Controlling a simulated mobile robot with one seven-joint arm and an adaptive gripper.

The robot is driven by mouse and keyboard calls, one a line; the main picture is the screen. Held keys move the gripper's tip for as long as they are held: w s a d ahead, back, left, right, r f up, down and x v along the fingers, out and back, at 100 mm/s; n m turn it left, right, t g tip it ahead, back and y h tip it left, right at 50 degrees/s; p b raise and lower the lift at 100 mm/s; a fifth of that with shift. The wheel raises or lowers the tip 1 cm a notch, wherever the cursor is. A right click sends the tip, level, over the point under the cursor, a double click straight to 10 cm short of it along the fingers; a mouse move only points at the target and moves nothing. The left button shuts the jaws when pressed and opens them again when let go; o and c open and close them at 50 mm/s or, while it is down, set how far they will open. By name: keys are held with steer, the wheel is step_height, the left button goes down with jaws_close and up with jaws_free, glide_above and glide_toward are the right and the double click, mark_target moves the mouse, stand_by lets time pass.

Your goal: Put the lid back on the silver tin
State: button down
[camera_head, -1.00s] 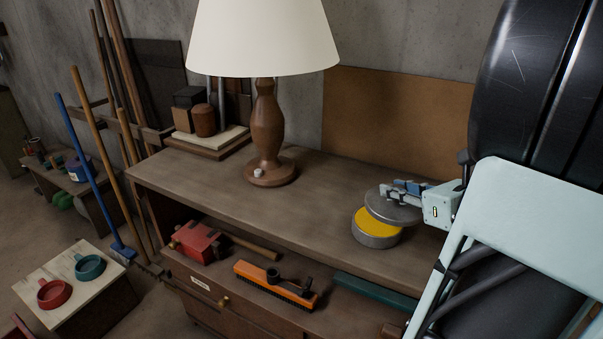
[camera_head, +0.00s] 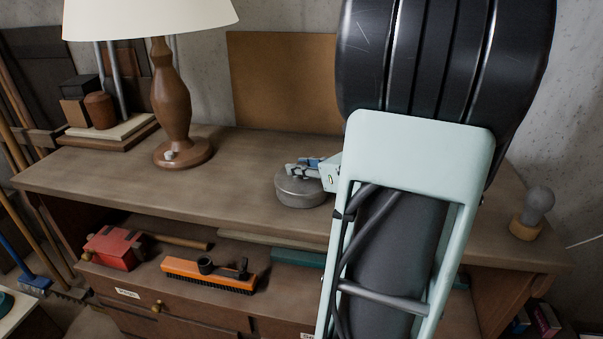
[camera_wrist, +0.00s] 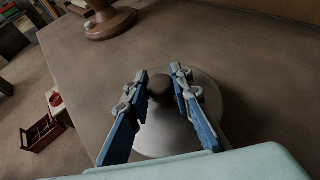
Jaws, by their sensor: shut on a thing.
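The silver tin (camera_head: 300,198) stands on the bench top, left of my arm in the head view. Its round grey lid (camera_head: 286,180) lies over the tin's mouth and looks level and lined up with it; the yellow inside is hidden. My gripper (camera_head: 306,168) is at the lid's top. In the wrist view my gripper (camera_wrist: 160,78) has its blue fingers shut on the dark knob of the lid (camera_wrist: 212,100), which hides the tin beneath. I cannot tell whether the rim is fully seated.
The wooden lamp (camera_head: 172,110) stands to the left on the bench (camera_head: 120,170), with clear top between it and the tin. A bulb-shaped object on a wooden base (camera_head: 528,218) is at the right end. A red box (camera_head: 115,245) and an orange brush (camera_head: 208,273) lie on the shelf below.

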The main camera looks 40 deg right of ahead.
steer(key=shift+f, duration=0.2)
steer(key=c, duration=1.7)
jaws_free()
steer(key=shift+r, duration=0.1)
steer(key=shift+r, duration=0.1)
steer(key=shift+s+r, duration=0.1)
steer(key=shift+r, duration=0.1)
steer(key=p+v, duration=0.1)
steer(key=v, duration=1)
steer(key=shift+s, duration=0.4)
